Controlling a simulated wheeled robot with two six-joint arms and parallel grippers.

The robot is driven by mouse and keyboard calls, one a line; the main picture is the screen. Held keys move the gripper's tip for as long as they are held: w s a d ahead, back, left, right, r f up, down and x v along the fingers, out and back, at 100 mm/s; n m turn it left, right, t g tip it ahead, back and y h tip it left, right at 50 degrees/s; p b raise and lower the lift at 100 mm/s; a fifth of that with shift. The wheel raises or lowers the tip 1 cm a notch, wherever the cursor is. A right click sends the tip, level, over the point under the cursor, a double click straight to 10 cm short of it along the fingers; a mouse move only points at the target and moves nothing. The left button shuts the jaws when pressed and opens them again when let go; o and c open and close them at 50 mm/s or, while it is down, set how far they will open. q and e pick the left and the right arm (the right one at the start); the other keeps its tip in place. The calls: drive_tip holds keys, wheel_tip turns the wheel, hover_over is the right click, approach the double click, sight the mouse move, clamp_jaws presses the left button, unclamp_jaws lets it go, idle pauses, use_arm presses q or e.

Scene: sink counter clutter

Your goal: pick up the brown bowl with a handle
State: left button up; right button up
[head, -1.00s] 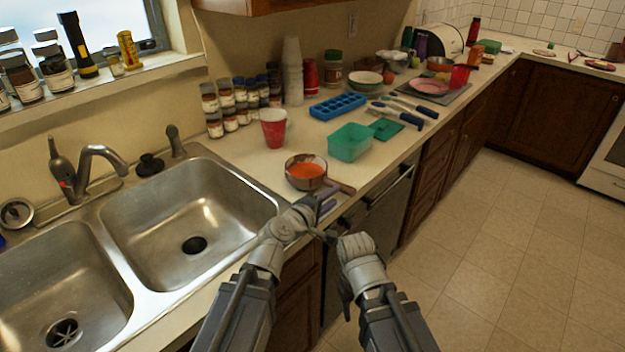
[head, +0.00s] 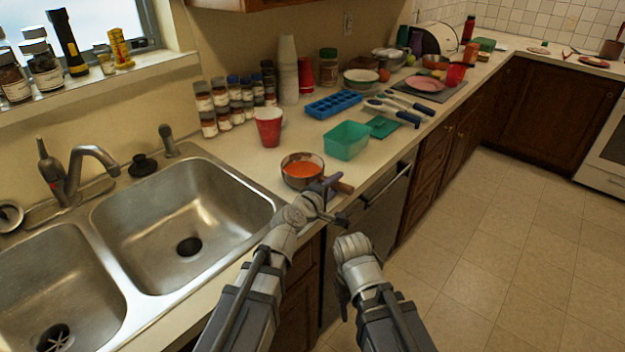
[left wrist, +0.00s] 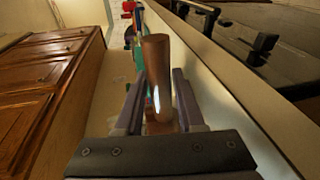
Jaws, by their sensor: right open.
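The brown bowl (head: 301,162) with orange inside stands on the counter beside the sink. Its brown handle (head: 343,187) points right toward the counter's front edge. My left gripper (head: 334,200) is at the handle, with its fingers apart. In the left wrist view, the handle (left wrist: 157,75) stands between the two open fingers (left wrist: 158,102); contact with them cannot be made out. My right gripper (head: 345,288) is lower, in front of the cabinets and away from the bowl; its fingers are mostly hidden.
A red cup (head: 268,128) and a green container (head: 346,141) stand behind the bowl. A blue tray (head: 333,104) and blue-handled utensils (head: 395,112) lie farther back. The double sink (head: 190,225) is at left. The floor at right is clear.

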use_arm(q)
drive_tip(key=x, duration=0.2)
drive_tip(key=shift+w+d+f, duration=0.1)
drive_tip(key=shift+w+d, duration=0.05)
drive_tip(key=shift+w, duration=0.15)
drive_tip(key=shift+s, duration=0.1)
clamp_jaws()
idle(1.0)
